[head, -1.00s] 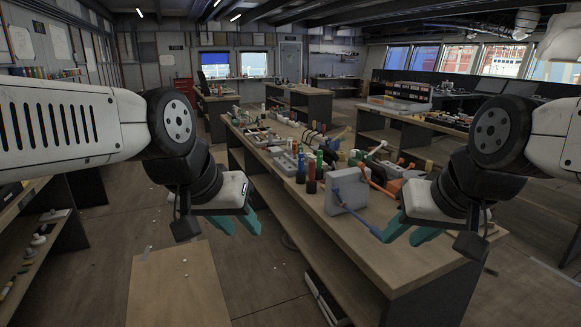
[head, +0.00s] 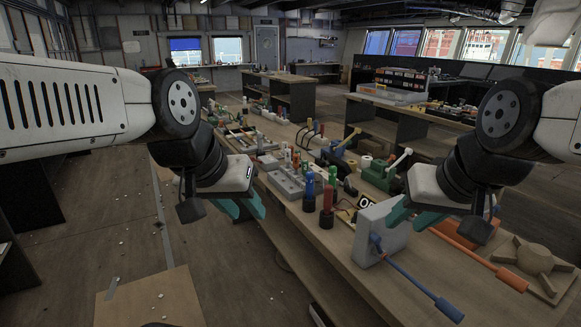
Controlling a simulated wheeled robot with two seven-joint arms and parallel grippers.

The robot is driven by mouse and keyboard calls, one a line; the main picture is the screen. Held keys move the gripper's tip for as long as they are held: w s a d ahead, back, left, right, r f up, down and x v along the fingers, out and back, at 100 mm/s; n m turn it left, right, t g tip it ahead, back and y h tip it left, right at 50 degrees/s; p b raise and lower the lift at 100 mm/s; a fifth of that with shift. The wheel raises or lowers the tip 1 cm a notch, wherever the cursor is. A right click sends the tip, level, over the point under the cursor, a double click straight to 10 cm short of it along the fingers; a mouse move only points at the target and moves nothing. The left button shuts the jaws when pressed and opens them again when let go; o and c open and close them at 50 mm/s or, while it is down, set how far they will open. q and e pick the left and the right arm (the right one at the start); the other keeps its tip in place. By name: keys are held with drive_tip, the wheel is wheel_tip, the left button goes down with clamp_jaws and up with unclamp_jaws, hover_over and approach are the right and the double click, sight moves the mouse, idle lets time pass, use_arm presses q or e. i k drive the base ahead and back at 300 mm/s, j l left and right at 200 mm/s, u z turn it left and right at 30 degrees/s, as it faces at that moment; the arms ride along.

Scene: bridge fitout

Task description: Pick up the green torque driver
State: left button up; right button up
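Several upright drivers stand on the long wooden bench (head: 335,262) in the middle of the head view. One has a green upper part (head: 332,174) and rises behind a red-handled one (head: 327,198); its lower part is hidden. A blue-topped one (head: 309,182) stands just left of it. I cannot be sure which is the torque driver. My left gripper (head: 242,208) is open and empty, left of the drivers near the bench's left edge.
The grey block (head: 372,238) stands at the bench's near part, with a blue-handled bar (head: 425,288) sticking out toward me. An orange bar (head: 485,262) and a brown star-shaped part (head: 535,258) lie to the right. A grey tray (head: 287,183) sits left of the drivers.

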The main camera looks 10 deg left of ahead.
sight(333, 169)
drive_tip(key=i+j+z, duration=0.3)
drive_tip(key=i+j, duration=1.3)
drive_tip(key=z, duration=0.3)
drive_tip(key=i+j+z, duration=0.15)
drive_tip(key=j+z, duration=0.25)
drive_tip(key=i+j+z, duration=0.1)
drive_tip(key=j+z, duration=0.25)
drive_tip(key=i+j, duration=0.1)
drive_tip(key=j, duration=0.6)
drive_tip(key=i+j+z, duration=0.1)
drive_tip(key=j, duration=0.6)
drive_tip(key=z, duration=0.15)
